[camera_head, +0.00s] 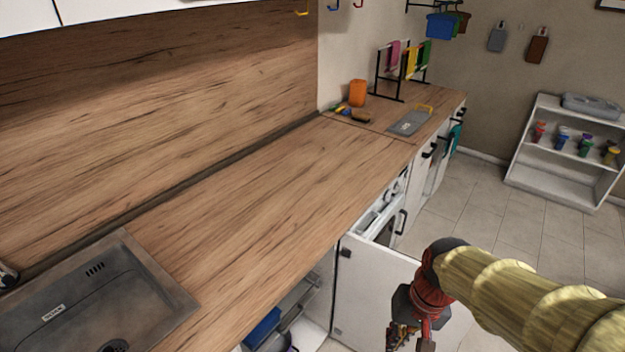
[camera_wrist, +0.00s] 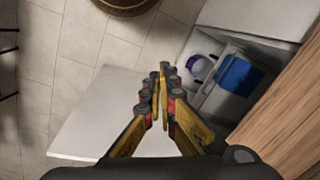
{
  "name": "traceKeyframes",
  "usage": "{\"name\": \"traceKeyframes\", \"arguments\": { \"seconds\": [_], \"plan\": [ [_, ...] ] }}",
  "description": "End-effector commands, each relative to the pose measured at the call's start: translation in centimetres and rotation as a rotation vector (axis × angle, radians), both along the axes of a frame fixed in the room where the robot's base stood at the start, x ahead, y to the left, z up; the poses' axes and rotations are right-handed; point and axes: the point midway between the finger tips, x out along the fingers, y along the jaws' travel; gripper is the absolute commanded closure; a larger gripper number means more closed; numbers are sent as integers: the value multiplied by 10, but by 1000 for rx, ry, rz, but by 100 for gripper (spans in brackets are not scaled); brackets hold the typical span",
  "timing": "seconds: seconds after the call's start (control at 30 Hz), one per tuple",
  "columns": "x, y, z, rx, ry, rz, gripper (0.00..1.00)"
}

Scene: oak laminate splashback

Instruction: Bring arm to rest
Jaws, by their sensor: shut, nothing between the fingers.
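My arm, in a yellowish sleeve, reaches in from the lower right of the head view. My gripper (camera_head: 408,338) hangs at its end, low in front of an open white cabinet door (camera_head: 372,285). In the wrist view my gripper (camera_wrist: 160,85) is shut, its yellow and black fingers together and empty. The white door also shows in the wrist view (camera_wrist: 85,125), below the fingers. The gripper appears apart from the door, though the exact gap is hard to tell.
The open cabinet holds a blue container (camera_wrist: 238,75) and a purple-rimmed item (camera_wrist: 200,68). The wooden countertop (camera_head: 270,200) with a sink (camera_head: 90,300) runs along the left. A white shelf (camera_head: 565,150) stands at the back right. Tiled floor (camera_head: 480,215) is clear between.

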Motion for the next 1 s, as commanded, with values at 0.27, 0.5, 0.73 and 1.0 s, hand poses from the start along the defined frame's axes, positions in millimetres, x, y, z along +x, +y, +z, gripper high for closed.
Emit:
{"name": "traceKeyframes", "arguments": {
  "seconds": [0.27,0.5,0.73,1.0],
  "plan": [
    [-38,-25,73,-163,-254,124,100],
    [-48,-21,122,-182,-432,133,100],
    [-50,-18,131,-181,-464,139,100],
    [-50,-18,131,-181,-463,138,100]
  ]
}}
